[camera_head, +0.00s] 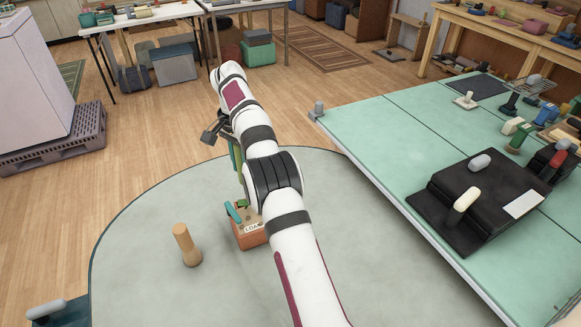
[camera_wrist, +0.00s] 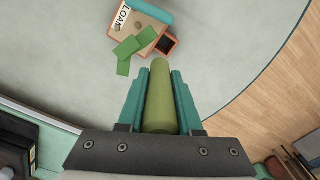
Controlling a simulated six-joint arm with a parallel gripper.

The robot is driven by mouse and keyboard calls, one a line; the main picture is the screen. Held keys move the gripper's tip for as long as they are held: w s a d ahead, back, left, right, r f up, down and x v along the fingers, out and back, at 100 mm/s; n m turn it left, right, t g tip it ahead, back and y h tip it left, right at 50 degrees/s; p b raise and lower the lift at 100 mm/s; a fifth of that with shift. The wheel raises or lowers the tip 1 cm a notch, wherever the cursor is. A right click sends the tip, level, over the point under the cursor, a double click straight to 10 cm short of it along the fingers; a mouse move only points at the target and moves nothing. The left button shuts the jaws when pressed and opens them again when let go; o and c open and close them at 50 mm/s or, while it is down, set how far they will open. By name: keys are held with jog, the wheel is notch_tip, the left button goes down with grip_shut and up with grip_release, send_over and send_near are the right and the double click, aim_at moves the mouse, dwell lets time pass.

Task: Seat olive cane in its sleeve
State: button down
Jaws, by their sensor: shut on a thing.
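The olive cane (camera_wrist: 159,108) is a plain round rod. In the wrist view my gripper (camera_wrist: 158,74) is shut on it, with a teal finger along each side. The cane's free end points toward an orange box labelled LOAN (camera_wrist: 113,43), apart from it in the picture. A dark square opening (camera_wrist: 168,44) with an orange rim, which looks like the sleeve, is at the box's near right corner. In the head view the box (camera_head: 250,236) stands on the grey round table, partly behind my arm.
Green blocks (camera_wrist: 132,45) lie across the box beside the opening, and a teal piece (camera_wrist: 153,10) is on its far side. A wooden peg (camera_head: 187,245) stands left of the box. The grey table (camera_head: 140,235) is otherwise largely clear. A green-topped table (camera_head: 380,130) stands right.

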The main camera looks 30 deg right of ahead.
aim_at(249, 221)
jog(key=shift+w+a+r, duration=0.1)
jog(key=shift+w+a, duration=0.05)
jog(key=shift+a, duration=0.55)
jog(key=shift+f, duration=2.5)
jog(key=shift+f, duration=1.7)
jog(key=shift+f, duration=1.05)
jog(key=shift+r, duration=1.05)
jog(key=shift+f, duration=1.1)
